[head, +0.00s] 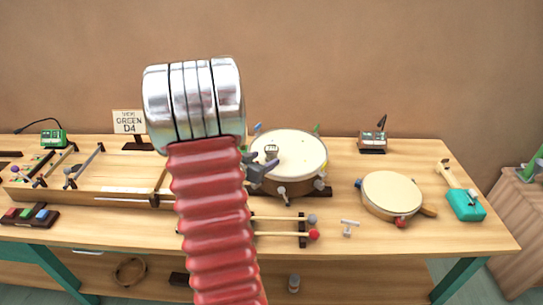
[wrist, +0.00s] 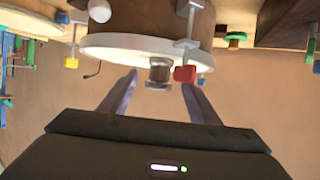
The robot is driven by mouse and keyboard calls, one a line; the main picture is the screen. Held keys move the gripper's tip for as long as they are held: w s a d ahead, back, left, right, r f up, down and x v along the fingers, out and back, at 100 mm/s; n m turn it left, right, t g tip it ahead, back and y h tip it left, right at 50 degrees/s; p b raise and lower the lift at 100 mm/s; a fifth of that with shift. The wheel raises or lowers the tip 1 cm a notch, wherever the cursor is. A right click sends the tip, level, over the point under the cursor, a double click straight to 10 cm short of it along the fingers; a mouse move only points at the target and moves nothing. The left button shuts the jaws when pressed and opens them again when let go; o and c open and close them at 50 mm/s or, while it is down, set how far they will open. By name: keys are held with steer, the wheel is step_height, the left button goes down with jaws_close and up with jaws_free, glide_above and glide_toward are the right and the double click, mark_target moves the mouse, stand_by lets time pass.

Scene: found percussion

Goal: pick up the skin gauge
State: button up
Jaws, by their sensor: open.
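The skin gauge (head: 271,149), a small grey block-like piece, sits on the pale skin of the large drum (head: 305,150). In the wrist view, which looks upside down, the gauge (wrist: 158,72) shows as a small metallic spool shape against the drum's rim (wrist: 110,42). My gripper (head: 268,165) is at the left front side of that drum, partly hidden by my arm. In the wrist view its two fingers (wrist: 160,82) are apart, with the gauge appearing between and just beyond the tips. Nothing is held. I cannot tell the exact gap to the gauge.
Drum clamps, one with a red knob (wrist: 185,73), stand close by the fingers. A tambourine-like drum (head: 392,193) lies to the right, mallets (head: 280,234) in front, and a small metal T-shaped piece (head: 349,227) nearby. A metronome-like box (head: 372,140) stands at the back.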

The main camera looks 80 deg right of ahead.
mark_target(269, 156)
steer(key=shift+s+d+f, duration=0.15)
steer(key=shift+d+f, duration=0.05)
steer(key=shift+d, duration=0.3)
steer(key=shift+x, duration=2.6)
steer(key=shift+r, duration=0.15)
steer(key=shift+c, duration=0.2)
jaws_close()
steer(key=shift+r, duration=0.15)
step_height(269, 156, up, 10)
steer(key=shift+f, duration=0.1)
